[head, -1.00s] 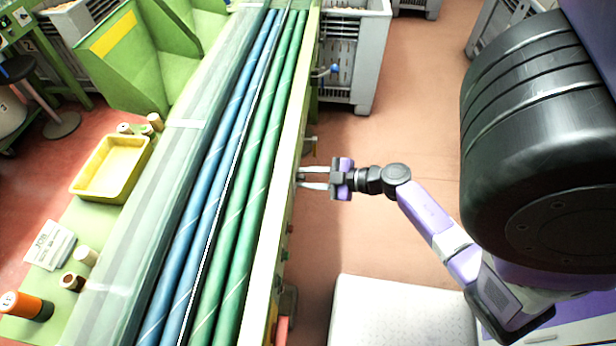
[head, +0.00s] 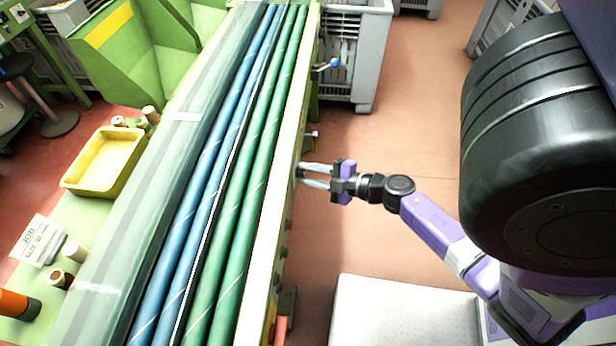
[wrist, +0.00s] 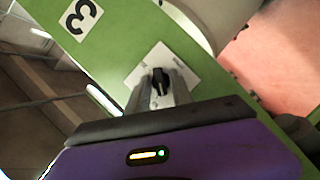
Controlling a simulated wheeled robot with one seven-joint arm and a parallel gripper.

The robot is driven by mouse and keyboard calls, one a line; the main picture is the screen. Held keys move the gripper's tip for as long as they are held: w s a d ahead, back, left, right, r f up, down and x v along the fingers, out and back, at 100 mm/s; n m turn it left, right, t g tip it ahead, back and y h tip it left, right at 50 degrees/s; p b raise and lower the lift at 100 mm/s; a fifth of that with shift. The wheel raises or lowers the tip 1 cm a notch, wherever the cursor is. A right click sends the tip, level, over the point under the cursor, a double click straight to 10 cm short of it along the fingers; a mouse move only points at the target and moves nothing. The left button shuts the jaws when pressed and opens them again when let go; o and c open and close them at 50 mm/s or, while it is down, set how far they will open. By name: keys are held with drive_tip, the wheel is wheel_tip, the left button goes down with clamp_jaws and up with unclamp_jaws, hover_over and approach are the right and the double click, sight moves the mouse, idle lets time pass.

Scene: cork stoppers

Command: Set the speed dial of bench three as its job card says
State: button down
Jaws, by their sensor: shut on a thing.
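The speed dial (wrist: 161,80) is a small black knob on a white square plate (wrist: 139,76) on the bench's green side, in the wrist view. The marks on the plate are too small to read. A white label with a black 3 (wrist: 81,18) is near it. My gripper (wrist: 160,92) is shut on the dial, one finger on each side.
Blue and green rollers (head: 225,185) run along the bench. A yellow tray (head: 105,162) and several stoppers lie on its left side. A blue-tipped lever (head: 334,63) juts out above my gripper. A grey crate (head: 365,60) stands behind. The floor right of the bench is mostly clear.

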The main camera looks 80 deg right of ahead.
drive_tip(key=n+b, duration=0.2)
drive_tip(key=b, duration=0.1)
drive_tip(key=n+t+h+b, duration=0.1)
drive_tip(key=n+b, duration=0.1)
drive_tip(key=b, duration=0.1)
drive_tip(key=n+t+b, duration=0.1)
drive_tip(key=b, duration=0.2)
drive_tip(key=shift+s+a+f+n+h, duration=0.1)
drive_tip(key=shift+f+n+h, duration=0.2)
drive_tip(key=shift+n+h, duration=0.1)
drive_tip(key=shift+r, duration=0.1)
drive_tip(key=c, duration=1.4)
unclamp_jaws()
drive_tip(key=shift+c, duration=0.2)
drive_tip(key=b+v, duration=0.1)
drive_tip(key=v, duration=0.6)
drive_tip(key=shift+s, duration=0.4)
drive_tip(key=shift+a, duration=0.1)
